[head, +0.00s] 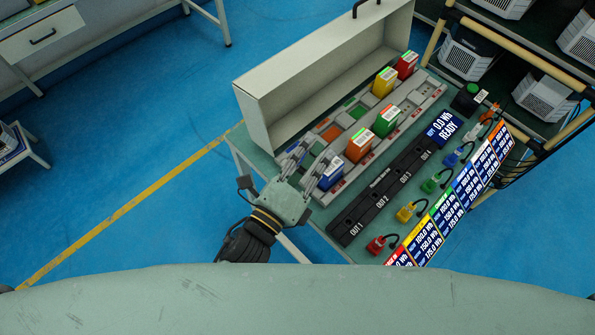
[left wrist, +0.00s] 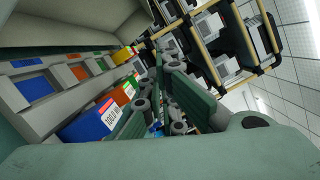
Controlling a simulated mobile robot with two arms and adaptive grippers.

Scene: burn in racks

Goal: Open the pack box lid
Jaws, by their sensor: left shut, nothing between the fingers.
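The pack box lid (head: 325,68) is a long pale grey shell with a dark handle (head: 364,6) at its top edge. It stands raised behind the grey slotted tray (head: 408,108), its hollow side toward the tray. In the left wrist view the lid (left wrist: 70,22) fills the upper left. Blue (head: 330,176), orange (head: 359,146), green (head: 387,121), yellow (head: 384,82) and red packs (head: 406,65) stand in the tray. My left gripper (head: 308,170) is shut and empty at the tray's near left end, beside the blue pack. My right gripper is out of view.
A black strip marked OUT 1 to OUT 4 (head: 385,190) runs beside the tray, with a READY display (head: 443,130). Coloured plugs, including a red one (head: 376,245), line the table's right side. A shelf rack (head: 564,133) stands right. Blue floor lies open left.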

